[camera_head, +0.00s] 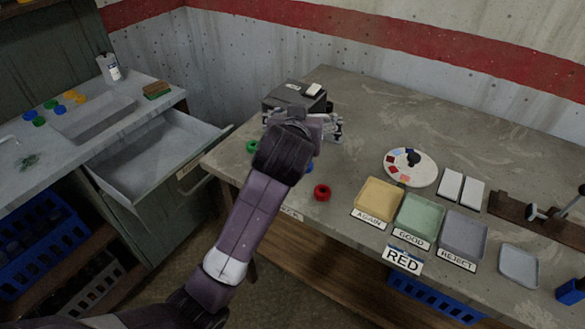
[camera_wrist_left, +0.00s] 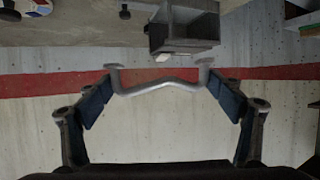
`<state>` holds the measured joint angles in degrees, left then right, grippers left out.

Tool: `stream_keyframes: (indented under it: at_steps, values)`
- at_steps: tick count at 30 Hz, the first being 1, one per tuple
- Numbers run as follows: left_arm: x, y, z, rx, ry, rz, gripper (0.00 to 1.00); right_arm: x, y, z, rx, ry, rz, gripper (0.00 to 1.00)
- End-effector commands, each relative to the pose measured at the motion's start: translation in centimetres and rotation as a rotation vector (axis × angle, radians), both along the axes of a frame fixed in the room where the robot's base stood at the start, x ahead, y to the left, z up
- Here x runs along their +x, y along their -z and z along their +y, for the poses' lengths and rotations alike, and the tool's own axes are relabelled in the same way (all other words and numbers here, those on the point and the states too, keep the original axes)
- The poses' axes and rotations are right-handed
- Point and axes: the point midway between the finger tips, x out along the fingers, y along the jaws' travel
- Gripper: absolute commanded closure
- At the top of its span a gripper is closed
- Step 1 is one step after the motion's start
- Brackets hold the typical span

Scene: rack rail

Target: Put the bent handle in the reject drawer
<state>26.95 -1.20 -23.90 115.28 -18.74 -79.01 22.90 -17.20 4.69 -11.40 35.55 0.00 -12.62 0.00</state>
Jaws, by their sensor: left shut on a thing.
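The bent handle (camera_wrist_left: 155,87) is a grey metal bar with two mounting ends and a kink in its middle. My left gripper (camera_wrist_left: 160,92) is shut on it, a finger at each end, in the left wrist view. In the head view my left gripper (camera_head: 328,126) is in front of the dark box at the back of the table; the handle cannot be made out there. An open, empty grey drawer (camera_head: 150,165) sticks out of the left counter; its front label is too small to read. My right gripper is not in view.
The dark box (camera_head: 285,94) stands at the table's back left. Trays marked AGAIN (camera_head: 378,198), GOOD (camera_head: 420,219) and REJECT (camera_head: 463,234) line the front. A red ring (camera_head: 322,192) lies nearby. The left counter (camera_head: 85,110) holds coloured pieces and a bottle (camera_head: 110,68). A gap separates counter and table.

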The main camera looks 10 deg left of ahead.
Motion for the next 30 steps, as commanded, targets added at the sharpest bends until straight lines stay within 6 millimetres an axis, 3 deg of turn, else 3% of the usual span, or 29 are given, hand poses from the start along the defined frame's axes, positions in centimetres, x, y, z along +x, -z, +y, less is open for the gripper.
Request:
stream_keyframes:
  at_steps: [1, 6, 12, 20, 25, 30]
  values:
    - [-0.1, 1.8, 0.1, 0.005, 0.0, 0.007, 0.39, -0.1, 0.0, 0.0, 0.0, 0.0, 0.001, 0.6]
    - [-0.1, 6.5, 0.1, 0.006, 0.001, 0.006, 0.39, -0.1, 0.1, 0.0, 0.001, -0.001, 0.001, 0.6]
    - [-0.1, 10.9, 0.1, 0.004, 0.002, 0.003, 0.39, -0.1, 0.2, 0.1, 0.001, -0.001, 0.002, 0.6]
    - [-0.1, 13.4, 0.1, 0.003, 0.001, 0.001, 0.39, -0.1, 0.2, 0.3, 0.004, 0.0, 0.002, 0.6]
    - [0.0, 16.0, 0.0, 0.003, 0.002, 0.002, 0.39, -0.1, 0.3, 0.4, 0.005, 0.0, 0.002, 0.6]
    - [0.0, 16.9, 0.0, 0.0, 0.002, -0.001, 0.39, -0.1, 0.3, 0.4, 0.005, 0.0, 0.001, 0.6]
